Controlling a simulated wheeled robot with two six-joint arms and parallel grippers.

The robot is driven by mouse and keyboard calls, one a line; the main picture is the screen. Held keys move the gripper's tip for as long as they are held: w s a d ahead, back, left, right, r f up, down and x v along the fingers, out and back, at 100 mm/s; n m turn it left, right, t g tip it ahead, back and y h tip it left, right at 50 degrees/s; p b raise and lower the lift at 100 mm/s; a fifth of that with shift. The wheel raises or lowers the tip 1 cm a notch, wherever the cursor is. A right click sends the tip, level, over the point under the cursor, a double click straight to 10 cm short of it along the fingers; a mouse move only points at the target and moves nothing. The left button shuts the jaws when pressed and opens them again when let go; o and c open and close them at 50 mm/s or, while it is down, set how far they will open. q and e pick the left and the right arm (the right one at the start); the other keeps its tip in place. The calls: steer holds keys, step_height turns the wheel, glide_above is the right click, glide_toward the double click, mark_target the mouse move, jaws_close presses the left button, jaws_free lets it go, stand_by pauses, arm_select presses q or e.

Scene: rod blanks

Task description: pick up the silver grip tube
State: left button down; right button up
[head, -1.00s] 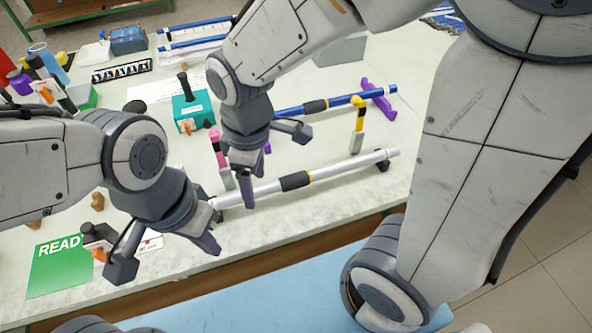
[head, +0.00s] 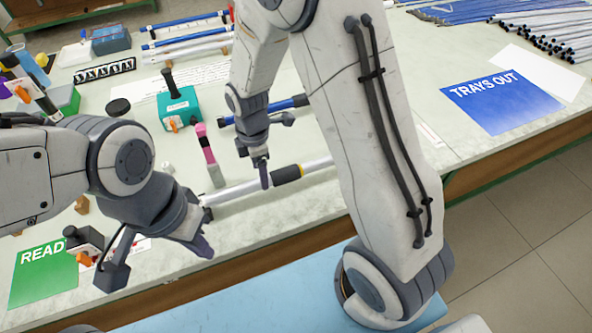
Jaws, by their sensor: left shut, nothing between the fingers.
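The silver grip tube (head: 236,191) lies near the table's front edge in the head view, running from lower left to upper right. It has a black grip band (head: 287,174) with a yellow ring. My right arm hides its right end. My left gripper (head: 204,246) is shut and empty, in front of the tube's left end. My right gripper (head: 264,184) points down and overlaps the tube just left of the black band. I cannot tell whether it touches the tube or whether its fingers are open.
A blue tube (head: 290,105) lies behind, partly covered by my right arm. A teal box (head: 180,108), a green READ card (head: 44,273) and a blue TRAYS OUT sheet (head: 500,100) lie around. The right front of the table is clear.

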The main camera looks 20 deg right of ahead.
steer(key=shift+f, duration=1.9)
jaws_close()
steer(key=shift+r, duration=0.45)
steer(key=r, duration=0.3)
steer(key=shift+s+d+r, duration=0.15)
steer(key=shift+d+r, duration=0.2)
steer(key=shift+r, duration=0.05)
steer(key=s+d+r+b, duration=0.1)
steer(key=s+d+r, duration=0.5)
steer(key=s+d, duration=0.1)
steer(key=shift+d+r, duration=0.2)
steer(key=shift+d, duration=0.5)
steer(key=shift+s, duration=0.1)
